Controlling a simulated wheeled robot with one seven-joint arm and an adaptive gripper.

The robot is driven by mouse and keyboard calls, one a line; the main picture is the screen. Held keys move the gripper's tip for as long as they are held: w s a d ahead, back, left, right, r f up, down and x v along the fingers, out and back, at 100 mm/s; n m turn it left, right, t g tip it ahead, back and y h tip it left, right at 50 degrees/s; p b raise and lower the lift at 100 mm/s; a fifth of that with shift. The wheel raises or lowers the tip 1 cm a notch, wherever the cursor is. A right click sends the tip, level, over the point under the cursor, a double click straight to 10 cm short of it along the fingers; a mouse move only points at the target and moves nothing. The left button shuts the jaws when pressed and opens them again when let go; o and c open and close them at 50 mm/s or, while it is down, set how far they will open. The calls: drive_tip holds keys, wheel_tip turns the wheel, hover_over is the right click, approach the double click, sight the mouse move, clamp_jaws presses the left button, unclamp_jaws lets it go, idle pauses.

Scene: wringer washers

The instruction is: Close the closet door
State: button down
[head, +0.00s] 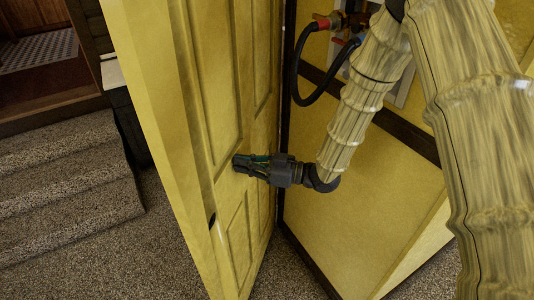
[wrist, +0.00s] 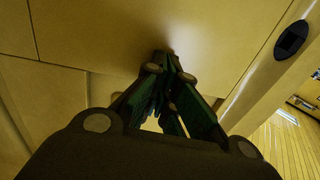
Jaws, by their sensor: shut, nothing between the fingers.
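The closet door (head: 210,90) is a yellow panelled door standing open in the head view, its free edge toward me and to the left. It also fills most of the wrist view (wrist: 100,35). A dark oval fitting sits near its edge in the wrist view (wrist: 291,40), and a small dark spot shows on the edge in the head view. My gripper (head: 240,163) is shut and empty, with its fingertips at the door's inner face. In the wrist view the fingertips (wrist: 165,60) look at or very near the panel; contact is not certain.
A yellow closet wall (head: 345,180) with dark trim stands right of the door. A black hose (head: 297,80) and red-handled valve (head: 325,22) are above. Speckled steps (head: 65,190) lie to the left, with speckled floor (head: 285,270) below.

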sight(227, 161)
drive_tip(key=shift+x, duration=2.4)
drive_tip(key=shift+w, duration=0.15)
drive_tip(key=x, duration=0.2)
drive_tip(key=w+x, duration=0.1)
drive_tip(key=x, duration=0.1)
drive_tip(key=shift+a+b, duration=0.25)
drive_tip(key=shift+b, duration=0.15)
drive_tip(key=shift+w+a, duration=0.1)
drive_tip(key=w+a, duration=0.1)
drive_tip(key=a, duration=0.1)
drive_tip(key=w+a, duration=0.1)
drive_tip(key=a, duration=0.1)
drive_tip(key=shift+w+b, duration=0.15)
drive_tip(key=shift+b, duration=0.15)
drive_tip(key=shift+w+a, duration=0.1)
drive_tip(key=shift+a, duration=0.05)
